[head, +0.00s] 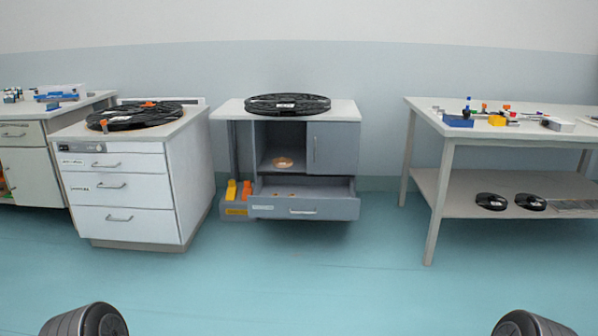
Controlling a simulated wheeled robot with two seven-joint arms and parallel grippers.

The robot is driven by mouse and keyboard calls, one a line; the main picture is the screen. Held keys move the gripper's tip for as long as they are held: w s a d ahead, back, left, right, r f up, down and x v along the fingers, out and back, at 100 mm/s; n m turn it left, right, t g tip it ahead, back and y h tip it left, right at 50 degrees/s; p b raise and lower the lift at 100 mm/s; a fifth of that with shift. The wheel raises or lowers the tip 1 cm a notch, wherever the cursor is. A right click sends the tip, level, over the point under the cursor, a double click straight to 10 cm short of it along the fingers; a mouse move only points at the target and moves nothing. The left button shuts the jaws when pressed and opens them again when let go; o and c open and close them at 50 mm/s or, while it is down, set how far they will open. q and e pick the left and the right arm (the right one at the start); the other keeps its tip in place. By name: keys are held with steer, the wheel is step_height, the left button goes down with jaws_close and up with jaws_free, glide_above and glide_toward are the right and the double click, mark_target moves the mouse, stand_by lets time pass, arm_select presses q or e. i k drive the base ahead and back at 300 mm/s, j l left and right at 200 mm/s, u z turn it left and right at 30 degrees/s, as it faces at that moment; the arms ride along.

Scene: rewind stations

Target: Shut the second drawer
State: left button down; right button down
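A grey workstation (242,148) stands in the middle against the wall. Its low wide drawer (304,208) is pulled out, with a bar handle on the front and a few small items inside. To its left, a white cabinet (185,175) has three drawers stacked: a top one (85,162), a middle one (88,188) and a bottom one (92,218). All three fronts look closed. Which drawer is the second one is not marked legibly. Neither of my grippers is in view; only dark rounded parts of my own body show at the bottom corners.
An open compartment above the grey drawer holds a tan bowl (284,162). A large black reel (287,103) lies on that workstation and another (133,116) on the white cabinet. A white table (445,131) stands right. The teal floor (300,280) ahead is clear.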

mark_target(304, 194)
steer(key=i+l, duration=0.1)
steer(key=i, duration=0.6)
steer(key=i+l, duration=0.15)
steer(key=i, duration=0.55)
steer(key=i+l, duration=0.1)
steer(key=i, duration=0.6)
steer(key=i+l, duration=0.15)
steer(key=i, duration=0.55)
steer(key=i+l, duration=0.1)
steer(key=i, duration=0.6)
steer(key=j+u, duration=0.05)
